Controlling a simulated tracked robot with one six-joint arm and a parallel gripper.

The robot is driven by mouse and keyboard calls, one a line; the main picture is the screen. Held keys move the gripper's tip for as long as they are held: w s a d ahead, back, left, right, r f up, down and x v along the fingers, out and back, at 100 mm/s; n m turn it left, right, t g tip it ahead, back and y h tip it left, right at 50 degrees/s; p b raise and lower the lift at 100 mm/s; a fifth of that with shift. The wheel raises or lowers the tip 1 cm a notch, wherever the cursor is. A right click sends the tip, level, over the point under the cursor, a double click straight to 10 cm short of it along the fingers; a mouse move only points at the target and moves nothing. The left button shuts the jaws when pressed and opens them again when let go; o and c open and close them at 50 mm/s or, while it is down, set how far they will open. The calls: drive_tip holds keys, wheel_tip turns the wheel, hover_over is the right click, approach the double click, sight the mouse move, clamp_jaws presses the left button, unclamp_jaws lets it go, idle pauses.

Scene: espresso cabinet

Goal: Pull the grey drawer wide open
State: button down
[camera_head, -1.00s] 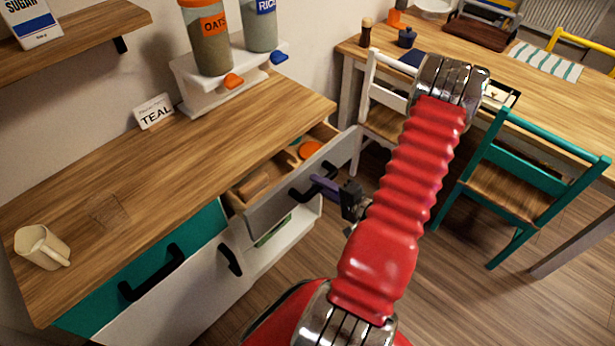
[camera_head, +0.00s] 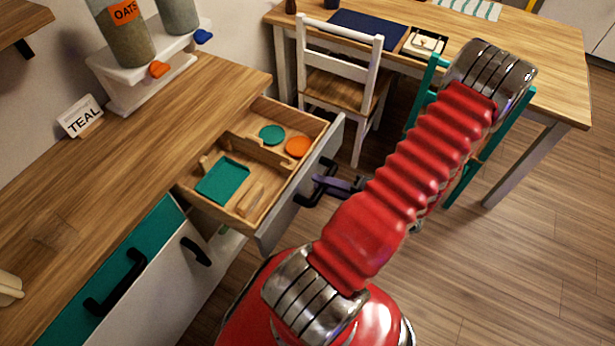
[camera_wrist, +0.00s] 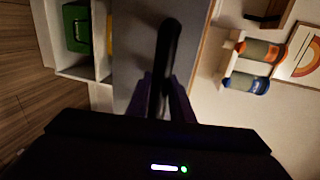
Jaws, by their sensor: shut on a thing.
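The grey drawer (camera_head: 283,212) stands well out from the cabinet under the wooden counter, its wooden inside showing from above. Its black handle (camera_head: 313,184) is on the grey front. My gripper (camera_head: 332,184) is at the handle, its purple fingers closed on it; my red arm partly covers the wrist. In the wrist view the handle (camera_wrist: 168,60) runs up between the fingers (camera_wrist: 165,98), in front of the grey drawer front (camera_wrist: 132,55).
A teal drawer (camera_head: 130,265) and a white door (camera_head: 165,290) are to the left, both shut. A white chair (camera_head: 340,80) stands beyond the drawer, near the table (camera_head: 480,50). A teal chair (camera_head: 462,190) is behind my arm. Floor (camera_head: 480,290) at the lower right is clear.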

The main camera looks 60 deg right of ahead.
drive_tip(key=shift+s+f, duration=0.15)
drive_tip(key=shift+s, duration=2.3)
drive_tip(key=shift+d, duration=0.1)
drive_tip(key=c, duration=1.6)
unclamp_jaws()
drive_tip(key=shift+o, duration=0.2)
drive_tip(key=v, duration=1.4)
